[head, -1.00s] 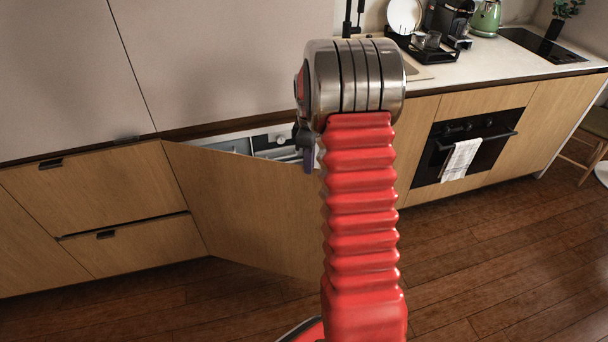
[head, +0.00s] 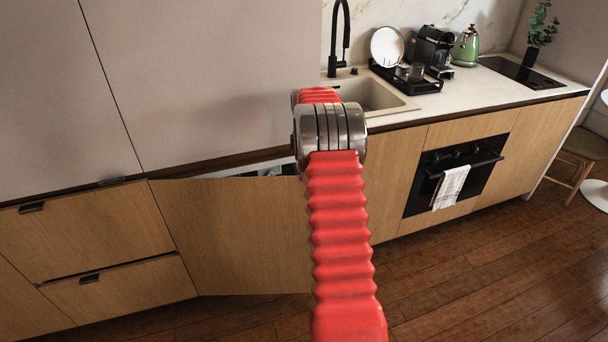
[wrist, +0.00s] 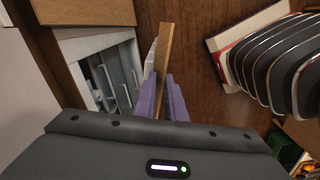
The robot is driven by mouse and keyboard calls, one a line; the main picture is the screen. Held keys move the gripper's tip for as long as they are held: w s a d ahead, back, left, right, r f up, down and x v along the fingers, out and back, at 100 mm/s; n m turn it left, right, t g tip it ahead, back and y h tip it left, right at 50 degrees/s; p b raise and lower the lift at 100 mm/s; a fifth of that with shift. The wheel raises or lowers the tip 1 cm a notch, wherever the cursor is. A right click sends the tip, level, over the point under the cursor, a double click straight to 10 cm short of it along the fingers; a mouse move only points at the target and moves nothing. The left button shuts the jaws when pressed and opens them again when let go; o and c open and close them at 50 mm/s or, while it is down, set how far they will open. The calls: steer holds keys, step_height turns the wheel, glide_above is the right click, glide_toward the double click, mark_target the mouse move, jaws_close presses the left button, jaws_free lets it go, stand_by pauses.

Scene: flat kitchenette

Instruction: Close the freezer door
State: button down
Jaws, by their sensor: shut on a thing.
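The freezer door (head: 235,235) is a wooden panel below the counter. It stands ajar in the head view, with a narrow strip of the pale interior (head: 265,169) showing above its top edge. In the wrist view the door (wrist: 165,45) is seen edge-on, and the open white freezer (wrist: 118,75) with its drawers lies to its left. My gripper (wrist: 165,98) has purple fingers on either side of the door's edge and is shut on it. In the head view my arm hides the gripper and the door's free edge.
Wooden drawers (head: 85,235) adjoin the door on the left. An oven (head: 450,175) with a towel (head: 450,187) is to the right. The counter holds a sink (head: 368,95), a coffee machine (head: 433,50) and a green kettle (head: 466,46). The floor (head: 480,260) in front is clear.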

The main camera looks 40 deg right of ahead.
steer(key=shift+a+f, duration=0.15)
steer(key=c, duration=2.1)
jaws_free()
steer(key=shift+w, duration=0.1)
steer(key=shift+o, duration=1.4)
step_height(320, 180, up, 14)
steer(key=shift+c, duration=0.6)
